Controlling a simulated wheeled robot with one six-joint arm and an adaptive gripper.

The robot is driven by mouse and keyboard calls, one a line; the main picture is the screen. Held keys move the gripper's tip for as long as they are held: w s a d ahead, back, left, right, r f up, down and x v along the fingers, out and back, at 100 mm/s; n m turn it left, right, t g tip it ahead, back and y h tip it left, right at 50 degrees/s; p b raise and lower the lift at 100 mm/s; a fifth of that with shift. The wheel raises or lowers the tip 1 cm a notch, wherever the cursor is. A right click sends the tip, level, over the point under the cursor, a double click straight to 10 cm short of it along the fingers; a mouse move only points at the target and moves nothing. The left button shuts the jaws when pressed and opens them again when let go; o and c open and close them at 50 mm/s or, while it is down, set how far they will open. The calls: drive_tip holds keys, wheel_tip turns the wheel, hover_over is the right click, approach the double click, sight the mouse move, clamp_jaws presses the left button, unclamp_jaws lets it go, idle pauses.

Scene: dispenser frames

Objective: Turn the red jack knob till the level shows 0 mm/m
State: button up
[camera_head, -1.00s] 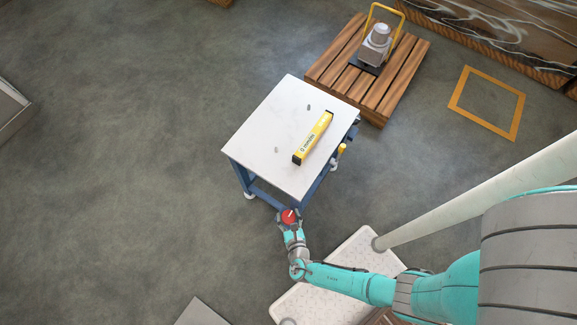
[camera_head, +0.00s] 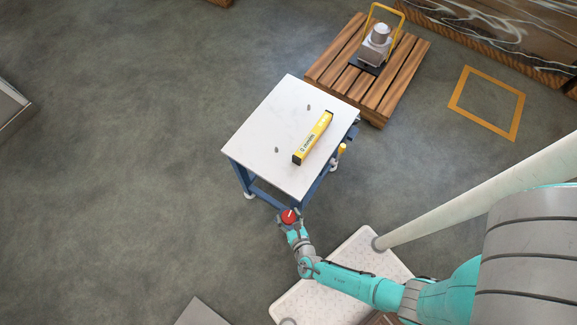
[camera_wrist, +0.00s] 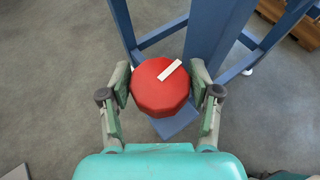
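The red jack knob (camera_wrist: 160,88) is a round disc with a white bar mark, beside the blue leg at the table's near corner. The knob also shows in the head view (camera_head: 289,216). My gripper (camera_wrist: 161,86) has one finger on each side of the knob, with both pads against its rim, so it looks shut on it. The yellow level (camera_head: 313,138) lies on the white tabletop (camera_head: 262,125) near its right edge. Its reading is too small to make out.
A wooden pallet (camera_head: 330,78) carrying a grey device with a yellow handle stands behind the table. A yellow square outline (camera_head: 487,103) marks the floor at right. Blue table legs (camera_wrist: 210,35) rise close beyond the knob. The floor at left is clear.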

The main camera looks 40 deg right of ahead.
drive_tip(key=shift+o, duration=1.3)
drive_tip(key=shift+v, duration=3.35)
drive_tip(key=shift+s+r, duration=0.1)
drive_tip(key=shift+s, duration=0.2)
